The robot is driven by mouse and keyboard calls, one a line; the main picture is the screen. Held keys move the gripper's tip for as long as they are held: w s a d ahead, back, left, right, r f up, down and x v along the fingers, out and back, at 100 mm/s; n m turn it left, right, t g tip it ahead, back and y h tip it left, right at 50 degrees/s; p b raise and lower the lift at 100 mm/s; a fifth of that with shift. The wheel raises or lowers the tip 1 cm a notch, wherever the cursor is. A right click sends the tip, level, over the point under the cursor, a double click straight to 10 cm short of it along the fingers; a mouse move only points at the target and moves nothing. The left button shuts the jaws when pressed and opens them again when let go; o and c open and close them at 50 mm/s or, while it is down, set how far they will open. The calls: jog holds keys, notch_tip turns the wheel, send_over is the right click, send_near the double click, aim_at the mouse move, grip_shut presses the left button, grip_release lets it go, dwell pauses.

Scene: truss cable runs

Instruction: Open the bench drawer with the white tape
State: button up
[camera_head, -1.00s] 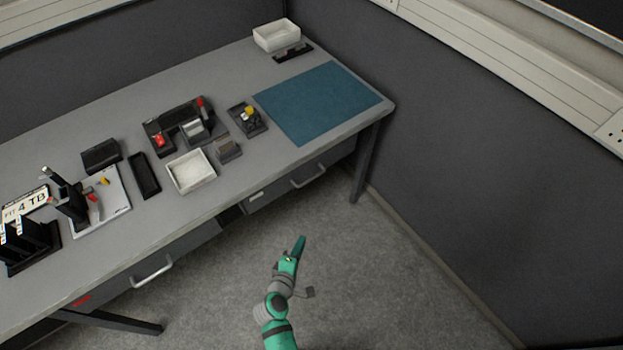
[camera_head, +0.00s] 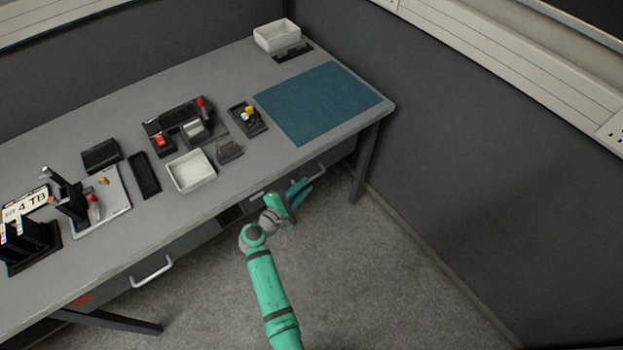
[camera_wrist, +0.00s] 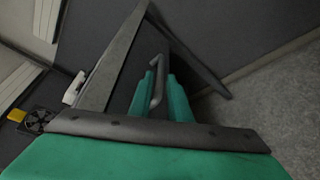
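The bench drawer with the white tape (camera_head: 257,195) is the right one under the bench top, and its front looks closed. In the head view my gripper (camera_head: 308,181) is at this drawer's front and hides part of its handle. In the wrist view the grey bar handle (camera_wrist: 158,78) runs between the two green fingers of my gripper (camera_wrist: 160,88). The fingers stand apart, one on each side of the bar, with a gap showing. I cannot tell whether either finger touches it.
A second drawer with red tape (camera_head: 81,300) and a bar handle (camera_head: 152,271) is at the left. The grey bench top (camera_head: 236,88) carries trays, fixtures and a blue mat (camera_head: 318,102). A bench leg (camera_head: 366,160) stands right of my gripper. The floor in front is clear.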

aim_at(311, 179)
jog(key=shift+x, duration=2.7)
jog(key=shift+c, duration=0.3)
grip_shut()
